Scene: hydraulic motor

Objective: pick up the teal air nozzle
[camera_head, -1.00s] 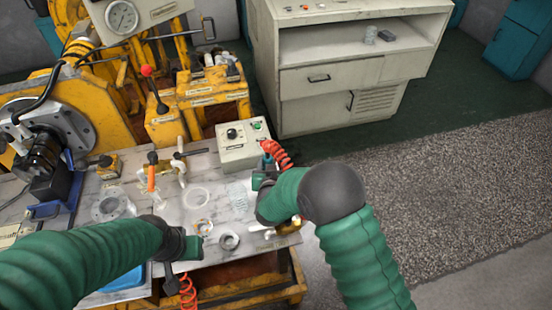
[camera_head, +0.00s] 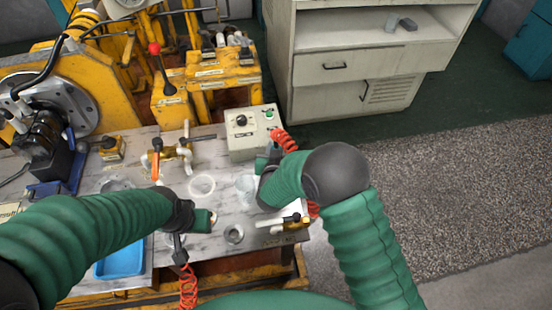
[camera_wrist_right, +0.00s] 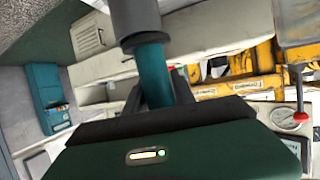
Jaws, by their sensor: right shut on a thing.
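The teal air nozzle (camera_wrist_right: 154,72) shows in the right wrist view as a teal cylinder with a dark grey end, between the two dark fingers of my right gripper (camera_wrist_right: 160,95). The gripper is shut on it. In the head view my right gripper (camera_head: 266,166) is by the front right of the grey control box; the nozzle is mostly hidden there, with a red coiled hose (camera_head: 285,141) beside it. My left gripper (camera_head: 206,218) is over the front of the table; its fingers are too hidden to tell if open or shut.
The control box (camera_head: 252,133) stands at the table's back right. A clear ring (camera_head: 202,186), a metal ring (camera_head: 233,234) and a white-handled valve (camera_head: 282,222) lie on the marble-look table. A blue tray (camera_head: 120,262) is at front left. A dark tool with red hose (camera_head: 187,285) hangs at the front edge.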

